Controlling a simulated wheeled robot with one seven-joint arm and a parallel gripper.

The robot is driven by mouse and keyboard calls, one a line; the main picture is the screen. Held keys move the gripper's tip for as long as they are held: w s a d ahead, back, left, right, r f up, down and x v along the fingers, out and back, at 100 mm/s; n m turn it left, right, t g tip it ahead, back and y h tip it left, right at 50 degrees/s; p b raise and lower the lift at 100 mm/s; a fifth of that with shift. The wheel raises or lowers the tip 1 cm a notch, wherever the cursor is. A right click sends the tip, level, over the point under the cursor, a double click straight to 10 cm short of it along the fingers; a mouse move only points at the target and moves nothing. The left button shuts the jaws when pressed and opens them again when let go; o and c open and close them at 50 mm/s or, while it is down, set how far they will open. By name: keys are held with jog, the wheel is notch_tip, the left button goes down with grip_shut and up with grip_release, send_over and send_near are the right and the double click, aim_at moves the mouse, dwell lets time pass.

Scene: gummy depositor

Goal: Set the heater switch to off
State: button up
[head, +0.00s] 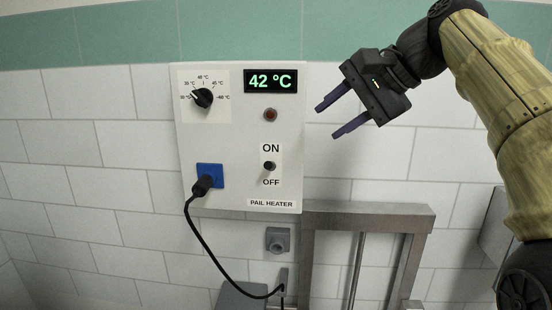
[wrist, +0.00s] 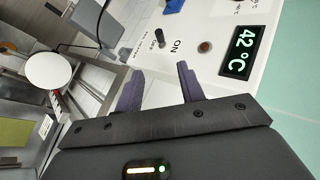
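The heater switch (head: 269,166) is a small black toggle on the white pail heater panel (head: 235,120), between the labels ON above and OFF below. In the wrist view the switch (wrist: 160,38) stands ahead of my fingers; I cannot tell clearly which way it is set. The display (head: 270,81) reads 42 °C, and it also shows in the wrist view (wrist: 241,51). The indicator lamp (head: 270,115) looks dark red. My gripper (head: 326,119) is open and empty, right of the panel and above the switch's height, with its two purple fingers apart and touching nothing.
A black dial (head: 203,97) sits at the panel's upper left. A black plug with a cable (head: 193,212) hangs from the blue socket (head: 210,171). A metal frame (head: 370,218) stands below right of the panel. The space before the switch looks clear.

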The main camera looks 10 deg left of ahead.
aim_at(272, 164)
jog(key=shift+a, duration=0.1)
jog(key=p+x, duration=0.3)
jog(key=x, duration=1.4)
jog(key=shift+a+f, duration=0.1)
jog(key=shift+f, duration=0.05)
grip_shut()
